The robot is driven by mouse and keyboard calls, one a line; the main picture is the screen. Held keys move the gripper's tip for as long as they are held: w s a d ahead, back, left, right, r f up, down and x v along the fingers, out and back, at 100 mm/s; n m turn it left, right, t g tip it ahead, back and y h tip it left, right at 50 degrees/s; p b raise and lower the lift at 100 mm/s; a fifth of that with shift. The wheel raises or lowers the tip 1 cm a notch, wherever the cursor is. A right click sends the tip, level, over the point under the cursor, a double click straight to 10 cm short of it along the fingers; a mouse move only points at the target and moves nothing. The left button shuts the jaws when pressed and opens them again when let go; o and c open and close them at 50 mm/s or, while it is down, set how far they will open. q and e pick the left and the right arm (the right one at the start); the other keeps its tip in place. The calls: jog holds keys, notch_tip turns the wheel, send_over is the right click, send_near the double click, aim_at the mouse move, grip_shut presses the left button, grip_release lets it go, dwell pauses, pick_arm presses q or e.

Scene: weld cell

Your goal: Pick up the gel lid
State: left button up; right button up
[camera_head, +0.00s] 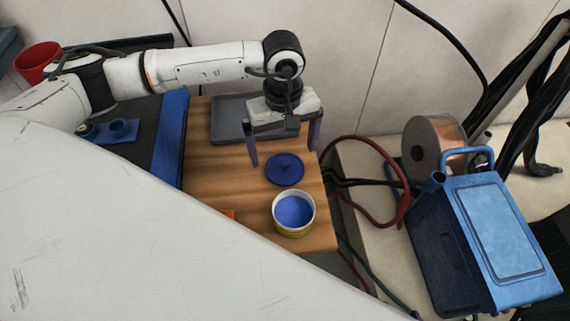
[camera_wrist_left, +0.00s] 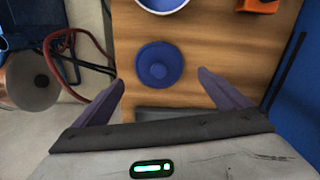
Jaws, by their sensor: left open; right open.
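The gel lid (camera_head: 285,168) is a dark blue disc with a small knob, lying flat on the wooden table top. It also shows in the left wrist view (camera_wrist_left: 160,65), just ahead of the fingertips. My left gripper (camera_head: 284,155) is open, its fingers pointing down above the table with the lid near and between them, apart from it. Its two fingers also show in the left wrist view (camera_wrist_left: 160,80). The gel pot (camera_head: 294,213), round with blue gel inside, stands open in front of the lid. My right gripper is not visible; a large white arm link fills the lower left.
A grey tray (camera_head: 228,118) lies at the table's back. An orange object (camera_wrist_left: 258,5) sits near the pot. To the right are red and green cables, a copper wire spool (camera_head: 435,147) and a blue box (camera_head: 485,240). A red cup (camera_head: 38,62) stands far left.

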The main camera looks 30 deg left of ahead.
aim_at(284, 158)
pick_arm(q)
notch_tip(284, 158, down, 4)
jog(key=shift+w+f+p, duration=0.1)
jog(key=shift+f+p, duration=0.15)
jog(key=shift+p, duration=0.15)
jog(key=shift+c, duration=0.3)
jog(key=c, duration=1.1)
jog(key=shift+r, duration=0.1)
jog(key=shift+c, duration=0.2)
